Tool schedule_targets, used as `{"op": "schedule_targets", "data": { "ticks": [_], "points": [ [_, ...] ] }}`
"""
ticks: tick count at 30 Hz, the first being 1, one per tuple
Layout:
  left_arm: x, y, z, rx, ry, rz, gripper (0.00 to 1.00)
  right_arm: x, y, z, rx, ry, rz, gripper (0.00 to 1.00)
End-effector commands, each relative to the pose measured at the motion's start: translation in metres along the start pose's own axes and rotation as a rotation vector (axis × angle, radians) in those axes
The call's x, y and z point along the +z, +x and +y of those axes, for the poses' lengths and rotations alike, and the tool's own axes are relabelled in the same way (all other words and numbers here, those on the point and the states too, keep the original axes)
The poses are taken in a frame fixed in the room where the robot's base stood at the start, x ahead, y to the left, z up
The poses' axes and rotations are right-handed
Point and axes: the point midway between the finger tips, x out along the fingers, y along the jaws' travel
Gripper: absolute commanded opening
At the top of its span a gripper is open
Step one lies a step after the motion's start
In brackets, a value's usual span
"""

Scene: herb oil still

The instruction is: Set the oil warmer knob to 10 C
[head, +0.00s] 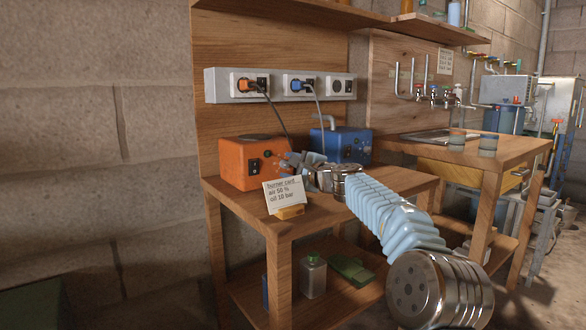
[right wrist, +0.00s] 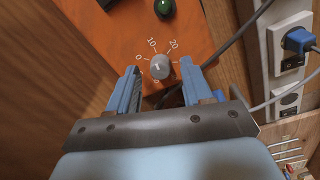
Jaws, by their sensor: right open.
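The orange box (head: 249,163) stands at the left end of the wooden bench. Its face fills the top of the right wrist view, with a small grey knob (right wrist: 162,66) and a printed scale showing 0, 10 and 20. A short mark shows on the knob, but its exact setting is too small to read. My right gripper (right wrist: 160,72) is open, with one finger on each side of the knob and gaps between. In the head view my right gripper (head: 292,160) is in front of the orange box's right side and hides part of it. My left gripper is not in view.
A blue box (head: 345,145) stands right of the orange one. Cables hang from the socket strip (head: 215,86). Bottles are on the lower shelf.

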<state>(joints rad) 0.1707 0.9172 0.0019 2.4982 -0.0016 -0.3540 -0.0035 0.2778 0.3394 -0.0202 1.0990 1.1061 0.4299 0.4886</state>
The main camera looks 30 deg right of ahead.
Motion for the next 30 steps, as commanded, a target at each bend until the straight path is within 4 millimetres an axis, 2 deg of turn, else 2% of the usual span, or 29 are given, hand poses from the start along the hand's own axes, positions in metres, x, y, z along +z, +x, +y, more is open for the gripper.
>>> {"op": "schedule_targets", "data": {
  "ticks": [5,15,19,24,30],
  "points": [
    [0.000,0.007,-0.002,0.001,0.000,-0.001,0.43,-0.002,-0.015,0.001,-0.003,0.001,0.002,0.50],
    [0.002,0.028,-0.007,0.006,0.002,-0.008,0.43,-0.001,-0.096,0.001,-0.003,0.000,0.002,0.50],
    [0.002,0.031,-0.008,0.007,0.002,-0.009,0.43,-0.001,-0.120,0.001,-0.001,0.000,0.001,0.50],
    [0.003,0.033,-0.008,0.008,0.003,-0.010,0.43,0.000,-0.136,0.001,0.001,0.000,0.000,0.50],
    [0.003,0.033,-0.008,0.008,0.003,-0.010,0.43,0.000,-0.138,0.001,0.001,0.000,0.000,0.50]
  ]
}}
